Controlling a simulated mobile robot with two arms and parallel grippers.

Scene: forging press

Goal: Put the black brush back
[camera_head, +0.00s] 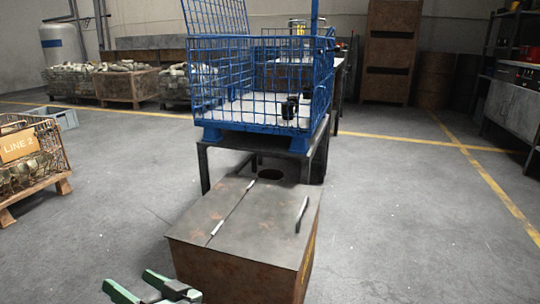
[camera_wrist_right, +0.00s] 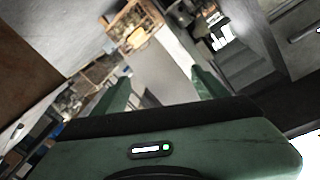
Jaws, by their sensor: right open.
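No brush shows clearly. A thin dark bar (camera_head: 302,213) is on the right part of a rusty metal box's lid (camera_head: 235,215); I cannot tell whether it is a handle or the brush. Two small black objects (camera_head: 290,107) stand inside the blue wire cage (camera_head: 262,80); they are too small to identify.
The blue cage sits on a dark metal stand behind the box. A LINE 2 crate (camera_head: 25,165) of metal parts stands at left, with more filled crates (camera_head: 125,85) behind. A grey cabinet (camera_head: 510,105) is at right. Open floor lies on both sides.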

